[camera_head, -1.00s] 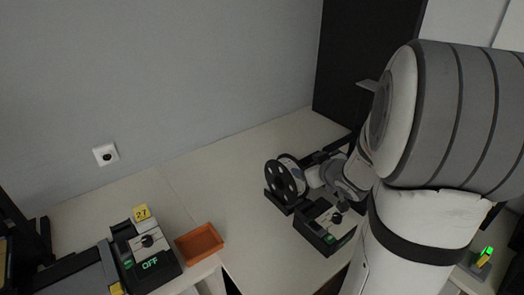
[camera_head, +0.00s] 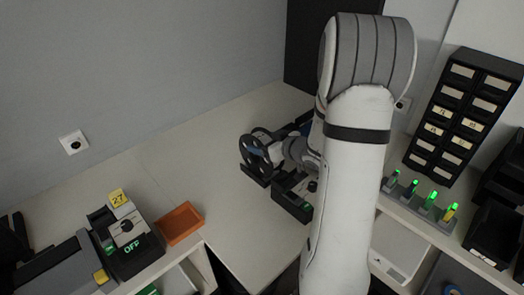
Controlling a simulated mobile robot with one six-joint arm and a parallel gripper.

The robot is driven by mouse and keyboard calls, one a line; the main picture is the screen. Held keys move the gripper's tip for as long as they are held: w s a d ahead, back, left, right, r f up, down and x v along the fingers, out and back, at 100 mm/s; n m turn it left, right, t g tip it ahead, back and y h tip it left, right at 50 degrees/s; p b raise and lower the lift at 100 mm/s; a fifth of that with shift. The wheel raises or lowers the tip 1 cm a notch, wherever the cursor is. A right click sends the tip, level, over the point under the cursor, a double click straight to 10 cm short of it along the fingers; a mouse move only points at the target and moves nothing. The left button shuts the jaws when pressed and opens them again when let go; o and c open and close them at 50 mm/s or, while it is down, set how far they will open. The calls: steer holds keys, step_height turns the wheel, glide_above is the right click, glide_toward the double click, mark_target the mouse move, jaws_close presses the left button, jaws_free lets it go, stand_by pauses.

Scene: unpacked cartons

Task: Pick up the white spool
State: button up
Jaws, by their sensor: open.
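The white spool (camera_head: 254,152) stands upright on its edge in a dark holder on the light worktop, left of centre in the head view. Its black, spoked side disc faces me, and most of its pale winding is hidden now. My gripper (camera_head: 281,152) is right beside the spool, on its right side. The jaws are open. The fingertips are small and partly hidden, so I cannot tell whether they touch the spool or straddle its rim.
A black device (camera_head: 293,198) sits just below my wrist. A drawer cabinet (camera_head: 462,115) and a rack with green lights (camera_head: 420,200) are at right. The worktop left of the spool is clear.

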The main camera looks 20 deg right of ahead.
steer(key=shift+w+a, duration=0.1)
steer(key=shift+w, duration=0.1)
steer(key=shift+c, duration=0.4)
jaws_close()
stand_by(0.3)
